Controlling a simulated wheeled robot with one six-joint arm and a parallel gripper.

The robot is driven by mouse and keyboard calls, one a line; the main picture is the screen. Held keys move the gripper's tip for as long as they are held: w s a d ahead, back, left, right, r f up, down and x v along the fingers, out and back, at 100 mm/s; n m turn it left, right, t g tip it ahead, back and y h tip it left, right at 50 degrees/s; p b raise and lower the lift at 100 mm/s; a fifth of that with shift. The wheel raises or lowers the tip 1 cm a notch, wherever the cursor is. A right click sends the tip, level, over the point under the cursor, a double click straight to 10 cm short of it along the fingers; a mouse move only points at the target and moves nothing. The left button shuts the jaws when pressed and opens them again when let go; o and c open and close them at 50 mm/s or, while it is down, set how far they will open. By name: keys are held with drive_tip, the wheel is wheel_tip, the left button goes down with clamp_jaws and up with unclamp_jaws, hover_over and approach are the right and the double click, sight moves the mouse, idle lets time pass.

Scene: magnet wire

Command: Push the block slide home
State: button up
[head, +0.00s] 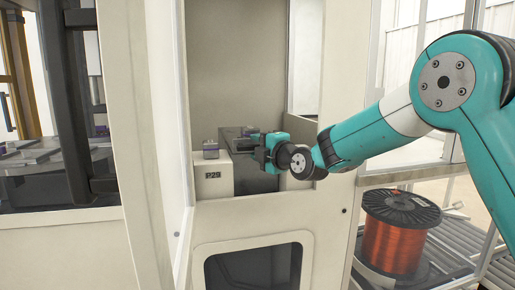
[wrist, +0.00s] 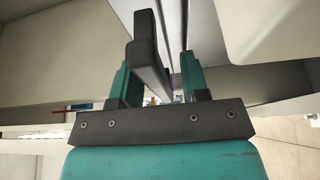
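The block slide appears to be the dark grey piece (head: 232,137) inside the cabinet opening in the head view, running back between two pale blocks. My gripper (head: 262,148) is at its near end and hides part of it. In the wrist view a dark upright bar (wrist: 146,45), probably the slide's handle, stands between the two teal fingers of my gripper (wrist: 157,65). The fingers are spread. A gap shows between the bar and the right finger; whether the left finger touches it I cannot tell.
The cabinet's side walls bound the opening closely. A copper wire spool (head: 393,240) stands on rollers at the lower right, away from my gripper.

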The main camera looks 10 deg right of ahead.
drive_tip(key=b+v, duration=0.3)
drive_tip(key=v, duration=1.4)
drive_tip(key=shift+s+d+b, duration=0.15)
drive_tip(key=shift+s+b, duration=0.05)
drive_tip(key=shift+b, duration=0.2)
